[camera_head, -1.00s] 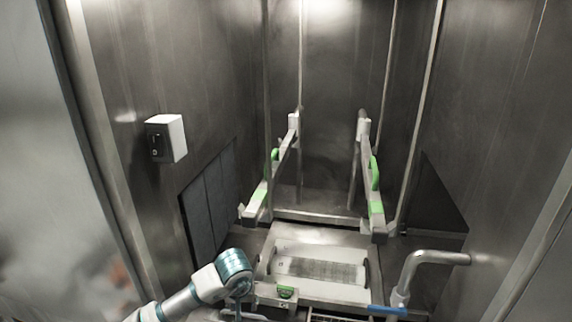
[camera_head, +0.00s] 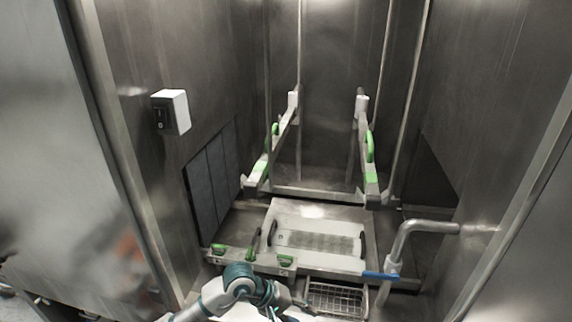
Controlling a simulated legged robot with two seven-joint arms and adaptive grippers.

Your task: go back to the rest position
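My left arm comes in from the bottom left of the head view, with its teal and white wrist at the bottom edge, just in front of the washer's lower frame (camera_head: 330,272). The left gripper's fingers are cut off or hidden below the wrist, so I cannot tell whether it holds anything. My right gripper is not in view. A white tray (camera_head: 290,222) with a dark grate and dark handles lies on the washer floor beyond my arm.
Two rails with green clips (camera_head: 259,170) (camera_head: 371,178) run back into the steel chamber. A wire basket (camera_head: 336,299) lies right of my wrist. A bent pipe handle (camera_head: 405,240) with a blue part stands at the right. A white switch box (camera_head: 171,111) is on the left wall.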

